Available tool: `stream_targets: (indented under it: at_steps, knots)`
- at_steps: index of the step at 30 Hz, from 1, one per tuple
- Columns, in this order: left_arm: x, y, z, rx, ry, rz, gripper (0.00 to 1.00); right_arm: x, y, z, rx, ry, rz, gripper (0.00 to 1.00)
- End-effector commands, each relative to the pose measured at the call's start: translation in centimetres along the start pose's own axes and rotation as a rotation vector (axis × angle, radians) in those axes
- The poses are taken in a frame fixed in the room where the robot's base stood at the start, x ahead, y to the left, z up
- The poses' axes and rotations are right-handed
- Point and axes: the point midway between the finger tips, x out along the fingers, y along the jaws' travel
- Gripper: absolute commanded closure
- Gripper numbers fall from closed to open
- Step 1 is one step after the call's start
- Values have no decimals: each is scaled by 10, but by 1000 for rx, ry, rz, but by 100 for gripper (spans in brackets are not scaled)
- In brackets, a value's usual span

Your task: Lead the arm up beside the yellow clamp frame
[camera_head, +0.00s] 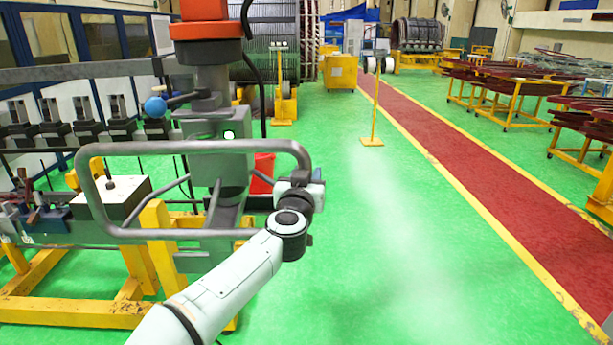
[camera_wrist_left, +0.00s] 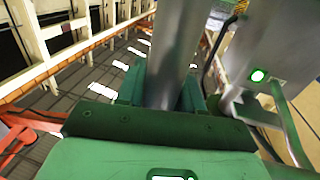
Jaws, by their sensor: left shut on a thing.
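The grey hanging arm (camera_head: 214,128) has an orange joint on top and a rounded tube handle (camera_head: 165,147) at its front. My left gripper (camera_head: 303,186) is shut on the right end of this handle. In the left wrist view, the grey tube (camera_wrist_left: 168,60) stands between the fingers of my left gripper (camera_wrist_left: 165,95). The yellow clamp frame (camera_head: 155,232) stands at the lower left, behind and partly hidden by the handle. The hanging arm is at the frame's right side in the picture; whether they touch cannot be told. My right gripper is not in view.
A blue ball knob (camera_head: 155,106) sticks out left of the hanging arm. A red bin (camera_head: 263,172) stands behind the handle. A yellow post (camera_head: 374,105) stands near the red walkway (camera_head: 480,165). Green floor (camera_head: 400,250) to the right is clear.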

Motion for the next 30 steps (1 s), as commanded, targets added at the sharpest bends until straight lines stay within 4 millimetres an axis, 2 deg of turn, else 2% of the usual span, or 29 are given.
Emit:
stream_targets:
  at_steps: [2,3,5,13,17,20,30]
  knots:
    - [0,1,-1,1,1,1,100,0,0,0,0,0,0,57]
    - [0,1,-1,1,1,1,51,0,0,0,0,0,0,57]
    - [0,1,0,0,1,1,34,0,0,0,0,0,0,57]
    - [0,0,0,0,0,1,34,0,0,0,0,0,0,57]
    - [-8,0,0,-1,0,1,34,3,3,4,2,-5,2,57]
    - [-24,0,2,-1,-1,1,34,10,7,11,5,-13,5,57]
    - [-100,0,1,-2,1,3,34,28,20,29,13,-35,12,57]
